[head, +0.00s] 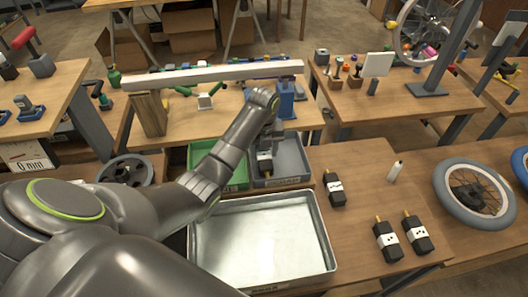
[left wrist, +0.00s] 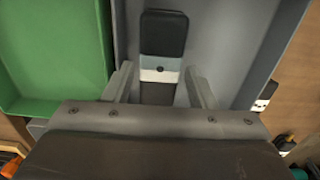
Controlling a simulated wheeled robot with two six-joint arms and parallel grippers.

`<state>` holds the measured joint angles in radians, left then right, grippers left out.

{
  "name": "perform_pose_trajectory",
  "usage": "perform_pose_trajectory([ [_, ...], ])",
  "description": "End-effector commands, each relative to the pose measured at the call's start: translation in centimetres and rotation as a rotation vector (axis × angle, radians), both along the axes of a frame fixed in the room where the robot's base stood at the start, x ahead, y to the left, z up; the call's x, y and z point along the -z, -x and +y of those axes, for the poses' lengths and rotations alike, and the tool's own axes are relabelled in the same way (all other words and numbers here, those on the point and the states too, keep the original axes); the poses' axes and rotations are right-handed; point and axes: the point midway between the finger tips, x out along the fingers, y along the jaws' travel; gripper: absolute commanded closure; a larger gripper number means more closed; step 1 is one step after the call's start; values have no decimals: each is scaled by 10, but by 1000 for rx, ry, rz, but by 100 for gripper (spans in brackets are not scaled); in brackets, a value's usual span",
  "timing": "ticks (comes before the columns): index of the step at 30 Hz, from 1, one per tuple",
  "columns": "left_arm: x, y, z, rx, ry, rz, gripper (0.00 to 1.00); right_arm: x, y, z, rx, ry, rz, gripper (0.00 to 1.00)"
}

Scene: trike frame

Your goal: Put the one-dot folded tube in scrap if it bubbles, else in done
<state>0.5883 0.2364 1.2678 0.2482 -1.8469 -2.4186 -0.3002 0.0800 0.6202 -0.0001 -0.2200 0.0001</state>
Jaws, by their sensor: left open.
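The one-dot folded tube (left wrist: 163,35) is black with a white band bearing one dot. It lies in the grey bin (head: 293,178), and its lower end shows in the head view (head: 265,167). My left gripper (head: 265,148) is above it in the bin; in the left wrist view the fingers (left wrist: 160,88) are apart, one on each side of the tube. The green bin (head: 238,178) stands left of the grey one. I cannot read which bin is scrap or done. The metal tray (head: 325,240) in front holds clear liquid; no bubbles show. My right gripper is not in view.
Three similar black pieces with white bands stand or lie at right: one by the tray (head: 334,190), two nearer the edge (head: 388,241) (head: 417,235). A long beam (head: 215,74) spans the bench behind.

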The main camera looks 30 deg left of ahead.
Motion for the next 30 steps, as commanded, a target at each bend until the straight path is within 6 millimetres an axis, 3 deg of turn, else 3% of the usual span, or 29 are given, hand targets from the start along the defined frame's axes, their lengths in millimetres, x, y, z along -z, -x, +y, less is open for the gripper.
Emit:
perform_pose_trajectory([
  [6, -45, -2, 1, 1, -2, -8, 49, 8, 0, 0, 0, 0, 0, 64],
  [9, -78, -1, 0, 0, 0, -4, 49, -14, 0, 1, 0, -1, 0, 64],
  [18, -106, 0, 0, 0, 0, 0, 49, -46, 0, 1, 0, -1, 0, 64],
  [30, -113, 0, 0, 0, 1, -1, 49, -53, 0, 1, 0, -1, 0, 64],
])
